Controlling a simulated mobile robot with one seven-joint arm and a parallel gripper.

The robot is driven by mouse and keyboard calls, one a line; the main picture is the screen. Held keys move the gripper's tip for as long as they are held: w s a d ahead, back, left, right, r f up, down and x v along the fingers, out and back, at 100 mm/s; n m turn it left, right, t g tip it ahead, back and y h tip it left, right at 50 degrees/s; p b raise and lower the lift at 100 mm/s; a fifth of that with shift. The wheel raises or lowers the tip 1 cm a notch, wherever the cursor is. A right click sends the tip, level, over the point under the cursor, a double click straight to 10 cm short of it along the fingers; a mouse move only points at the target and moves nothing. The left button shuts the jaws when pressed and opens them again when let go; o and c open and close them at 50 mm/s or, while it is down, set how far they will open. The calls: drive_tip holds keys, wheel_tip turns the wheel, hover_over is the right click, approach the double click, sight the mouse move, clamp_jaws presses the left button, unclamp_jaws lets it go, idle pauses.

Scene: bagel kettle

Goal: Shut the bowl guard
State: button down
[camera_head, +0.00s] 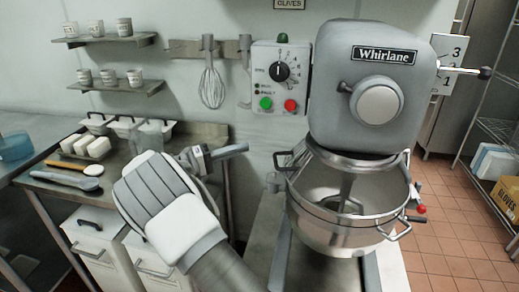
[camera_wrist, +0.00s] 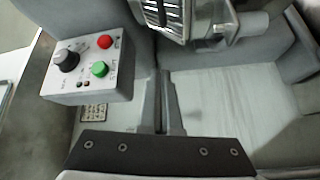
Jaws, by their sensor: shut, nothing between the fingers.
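The grey Whirlane mixer (camera_head: 360,85) stands at the right in the head view. Its steel bowl (camera_head: 335,225) is under the head, and the bowl's inside shows from the front. A metal band (camera_head: 360,160) with dark end pieces sits around the top of the bowl; I take it for part of the bowl guard, but cannot tell its full shape. In the wrist view, a slotted metal part (camera_wrist: 165,14) shows at the top edge, perhaps the guard. My gripper (camera_head: 244,148) is shut and empty, left of the bowl, apart from it; its fingers also show in the wrist view (camera_wrist: 163,74).
The control box (camera_head: 280,77) with knob, green and red buttons is on the wall left of the mixer; it also shows in the wrist view (camera_wrist: 85,68). A whisk (camera_head: 212,85) hangs beside it. A side table (camera_head: 120,178) with tubs stands left. A red-knobbed lever (camera_head: 421,209) is right.

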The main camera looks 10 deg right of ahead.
drive_tip(key=shift+s+d+f, duration=0.1)
drive_tip(key=shift+s+d, duration=0.2)
drive_tip(key=shift+d, duration=1.1)
drive_tip(key=shift+s+d+r, duration=0.1)
drive_tip(key=shift+s+d, duration=0.25)
drive_tip(key=shift+d, duration=1.1)
drive_tip(key=shift+s+d+f, duration=0.1)
drive_tip(key=shift+s+d, duration=0.2)
drive_tip(key=shift+d, duration=1.1)
drive_tip(key=shift+s, duration=0.15)
